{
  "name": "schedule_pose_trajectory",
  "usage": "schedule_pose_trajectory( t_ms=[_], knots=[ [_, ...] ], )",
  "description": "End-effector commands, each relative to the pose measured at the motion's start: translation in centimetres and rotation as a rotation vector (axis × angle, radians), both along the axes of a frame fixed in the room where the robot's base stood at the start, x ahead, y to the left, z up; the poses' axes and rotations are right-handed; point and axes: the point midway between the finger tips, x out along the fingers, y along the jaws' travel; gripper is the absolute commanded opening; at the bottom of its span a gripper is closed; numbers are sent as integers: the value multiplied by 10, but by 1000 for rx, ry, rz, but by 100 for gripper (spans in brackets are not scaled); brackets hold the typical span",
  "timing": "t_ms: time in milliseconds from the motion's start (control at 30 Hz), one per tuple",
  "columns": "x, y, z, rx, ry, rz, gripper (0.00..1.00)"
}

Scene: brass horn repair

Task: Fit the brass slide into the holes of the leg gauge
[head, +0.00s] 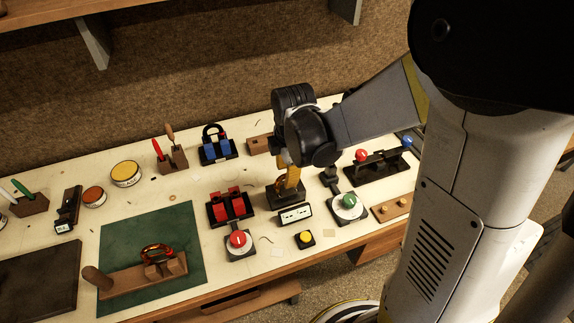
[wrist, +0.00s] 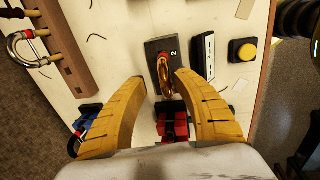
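The brass slide (wrist: 165,74) shows as a shiny loop between my fingers in the wrist view, over a dark block marked 2, which looks like the leg gauge (wrist: 153,48). Whether its legs are in the holes is hidden. My gripper (wrist: 161,78) is open, one yellow finger on each side of the slide with a visible gap. In the head view my gripper (head: 290,190) points down over the dark gauge block (head: 279,201), and the slide is mostly hidden by the fingers.
A white-faced box (head: 295,214) and a yellow button (head: 305,239) stand in front of the block. A red-and-black fixture (head: 230,207) is close on its left, a green-knobbed one (head: 348,205) on its right. A green mat (head: 190,222) carries a wooden holder (head: 140,282).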

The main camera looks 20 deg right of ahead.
Motion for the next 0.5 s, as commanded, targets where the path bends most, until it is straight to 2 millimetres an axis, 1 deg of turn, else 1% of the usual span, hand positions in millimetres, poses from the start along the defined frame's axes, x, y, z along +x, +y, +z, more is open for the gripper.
schedule_pose_trajectory(
  t_ms=[133,400,500],
  knots=[
    [-4,0,21,0,0,0,36],
    [-14,0,81,0,0,0,36],
    [-16,0,98,0,0,0,36]
  ],
)
